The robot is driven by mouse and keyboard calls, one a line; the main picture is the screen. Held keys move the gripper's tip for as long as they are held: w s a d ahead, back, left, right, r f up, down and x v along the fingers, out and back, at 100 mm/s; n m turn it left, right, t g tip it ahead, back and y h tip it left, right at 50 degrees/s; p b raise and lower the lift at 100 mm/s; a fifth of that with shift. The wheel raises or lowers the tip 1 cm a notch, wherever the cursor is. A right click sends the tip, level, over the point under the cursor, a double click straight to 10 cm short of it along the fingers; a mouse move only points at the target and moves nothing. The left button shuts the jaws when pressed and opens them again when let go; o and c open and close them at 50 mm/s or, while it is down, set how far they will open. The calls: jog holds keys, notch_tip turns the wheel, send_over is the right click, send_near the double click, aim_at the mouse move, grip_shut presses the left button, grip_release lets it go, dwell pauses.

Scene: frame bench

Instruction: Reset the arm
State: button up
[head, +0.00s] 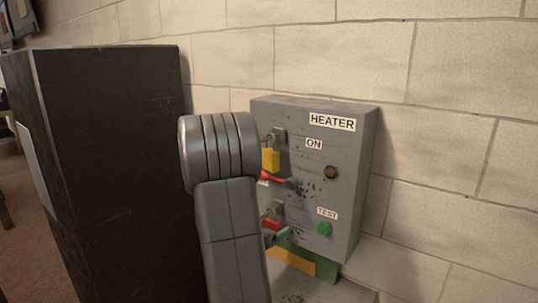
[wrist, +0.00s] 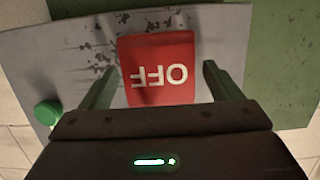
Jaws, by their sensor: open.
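The grey heater box (head: 345,190) stands against the wall in the head view, labelled HEATER, ON and TEST. My gripper (wrist: 160,68) is open in the wrist view, its two green fingers apart on either side of a red piece (wrist: 158,90) marked OFF, which appears upside down. I cannot tell whether the fingers touch it. In the head view my arm hides most of my gripper; a greenish fingertip shows beside the lower red lever (head: 270,222). An upper red lever (head: 272,178) sits below a yellow padlock (head: 270,160).
A green button (head: 323,229) sits under TEST and also shows in the wrist view (wrist: 47,113). A dark round knob (head: 330,172) is below ON. A tall black cabinet (head: 110,150) stands left of my arm. The block wall (head: 460,100) is close behind the box.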

jog(key=shift+w+r, duration=0.1)
jog(key=shift+r, duration=0.05)
jog(key=f+b+v, duration=0.1)
jog(key=v, duration=1.2)
jog(key=x, duration=0.8)
jog(key=p+x, duration=0.1)
jog(key=x, duration=0.3)
jog(key=shift+w+d+r, duration=0.2)
jog(key=shift+w+d, duration=0.05)
jog(key=shift+d, duration=0.1)
jog(key=shift+w+r, duration=0.1)
jog(key=shift+w, duration=0.1)
jog(key=s+f+v, duration=0.1)
jog(key=f+v, duration=0.1)
jog(key=v, duration=0.8)
jog(key=shift+d, duration=0.1)
